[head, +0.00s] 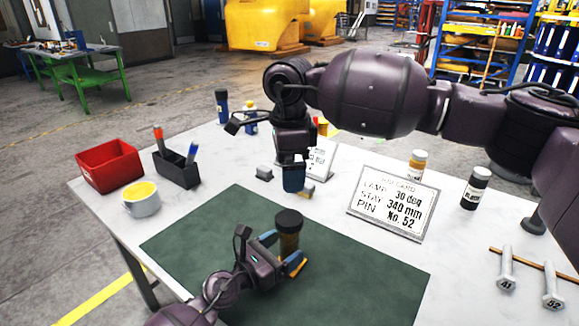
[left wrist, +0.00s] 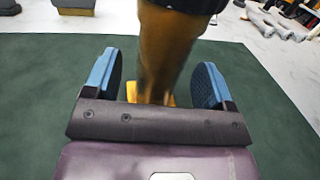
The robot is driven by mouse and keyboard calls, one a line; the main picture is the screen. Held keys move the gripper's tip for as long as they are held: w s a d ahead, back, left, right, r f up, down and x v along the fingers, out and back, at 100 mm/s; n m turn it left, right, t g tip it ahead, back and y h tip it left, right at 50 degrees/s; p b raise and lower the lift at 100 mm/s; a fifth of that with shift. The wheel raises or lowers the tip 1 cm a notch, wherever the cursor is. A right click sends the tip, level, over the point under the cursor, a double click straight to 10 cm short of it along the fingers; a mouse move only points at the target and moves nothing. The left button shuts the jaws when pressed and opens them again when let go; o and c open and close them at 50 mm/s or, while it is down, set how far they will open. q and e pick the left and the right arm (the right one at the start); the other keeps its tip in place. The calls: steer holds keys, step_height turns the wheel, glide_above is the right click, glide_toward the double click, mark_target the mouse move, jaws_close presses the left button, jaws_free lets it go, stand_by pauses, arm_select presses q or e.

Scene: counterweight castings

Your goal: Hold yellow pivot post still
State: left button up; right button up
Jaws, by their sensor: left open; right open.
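The yellow pivot post (head: 289,240) stands upright on the dark green mat, with a dark cap on top and a yellow-orange foot at its base. My left gripper (head: 281,251) is open, with its blue fingers on either side of the post. In the left wrist view the post (left wrist: 165,55) rises between the fingers (left wrist: 158,82), with a gap on each side. Its top is cut off there. My right gripper (head: 293,180) is farther back, above the table's far part behind the mat. The picture shows nothing clearly held in it.
A job card (head: 393,203) reads lamp 30 deg, stay 340 mm, pin No. 52. A red bin (head: 108,166), black holder (head: 178,170) and cup (head: 141,204) stand left. The mat's right part (head: 370,285) is clear.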

arm_select(q)
steer(key=v, duration=0.9)
steer(key=shift+s, duration=0.1)
steer(key=shift+a, duration=0.1)
